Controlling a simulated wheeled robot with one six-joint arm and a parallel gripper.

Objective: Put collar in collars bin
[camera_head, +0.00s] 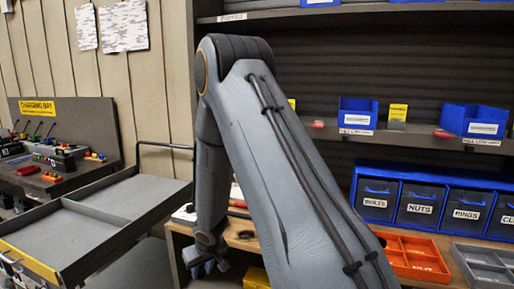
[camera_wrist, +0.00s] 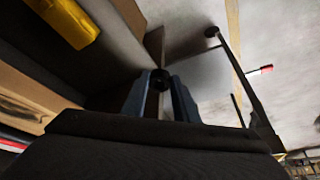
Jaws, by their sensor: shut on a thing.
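My gripper (camera_head: 207,266) hangs low in the head view, beside the left end of the workbench. In the wrist view its two blue fingers (camera_wrist: 160,92) are shut on a small dark round piece, the collar (camera_wrist: 160,79), held at the fingertips. The collar cannot be made out in the head view. No bin label clearly reads collars. A row of blue bins stands on the bench, labelled bolts, nuts (camera_head: 419,209) and rings (camera_head: 468,214); the rightmost bin (camera_head: 507,222) has a cut-off label. Open blue bins (camera_head: 357,117) sit on the shelf above, their labels too small to read.
An orange divided tray (camera_head: 413,268) and a grey tray (camera_head: 484,262) lie on the bench at right. A grey cart (camera_head: 97,215) stands at left, with a charging bay table (camera_head: 68,181) behind it. My arm hides the middle of the bench.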

